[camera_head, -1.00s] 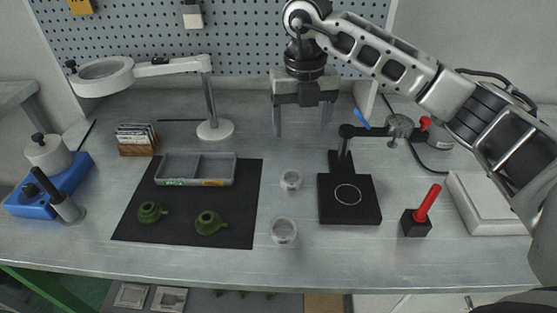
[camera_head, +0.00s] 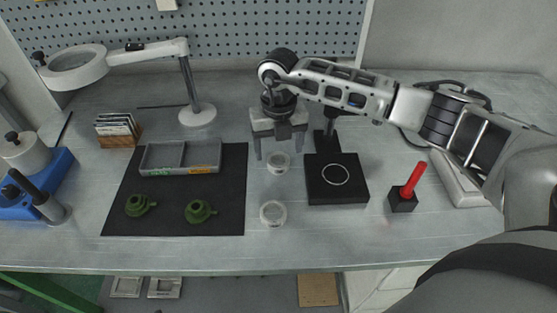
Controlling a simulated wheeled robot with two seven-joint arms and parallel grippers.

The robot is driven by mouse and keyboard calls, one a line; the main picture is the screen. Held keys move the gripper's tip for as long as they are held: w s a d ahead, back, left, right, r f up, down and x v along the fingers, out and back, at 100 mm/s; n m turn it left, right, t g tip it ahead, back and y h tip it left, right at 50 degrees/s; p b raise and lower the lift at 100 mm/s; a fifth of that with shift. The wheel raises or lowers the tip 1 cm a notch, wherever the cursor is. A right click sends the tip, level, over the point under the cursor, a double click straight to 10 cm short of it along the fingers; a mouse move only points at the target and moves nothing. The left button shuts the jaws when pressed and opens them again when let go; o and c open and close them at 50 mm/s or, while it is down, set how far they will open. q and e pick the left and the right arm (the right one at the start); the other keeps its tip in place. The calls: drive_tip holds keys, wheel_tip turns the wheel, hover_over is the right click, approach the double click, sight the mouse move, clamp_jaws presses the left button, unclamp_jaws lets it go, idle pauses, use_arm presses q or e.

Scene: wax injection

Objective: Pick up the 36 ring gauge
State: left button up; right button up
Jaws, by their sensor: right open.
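Two ring gauges stand on the grey bench between the black mat and the black square stand. The farther ring gauge (camera_head: 278,163) is a pale metal ring, and the nearer ring gauge (camera_head: 273,213) is a similar pale ring. I cannot read any number on either, so I cannot tell which is the 36. My right gripper (camera_head: 279,156) is open and points down above the farther ring, its two fingers spread to either side of it in the picture. Nothing is between the fingers except the view of that ring. My left gripper is out of view.
The black mat (camera_head: 120,220) holds a grey two-part tray (camera_head: 180,172) and two green wax pieces (camera_head: 199,211). A black stand (camera_head: 322,196) with a white circle is close on the right, beside a red-handled tool (camera_head: 412,180). A magnifier lamp (camera_head: 197,116) stands behind.

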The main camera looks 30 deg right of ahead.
sight(278, 156)
drive_tip(key=shift+f, duration=1.6)
drive_tip(key=c, duration=1.1)
drive_tip(key=shift+c, duration=0.4)
drive_tip(key=shift+r, duration=0.15)
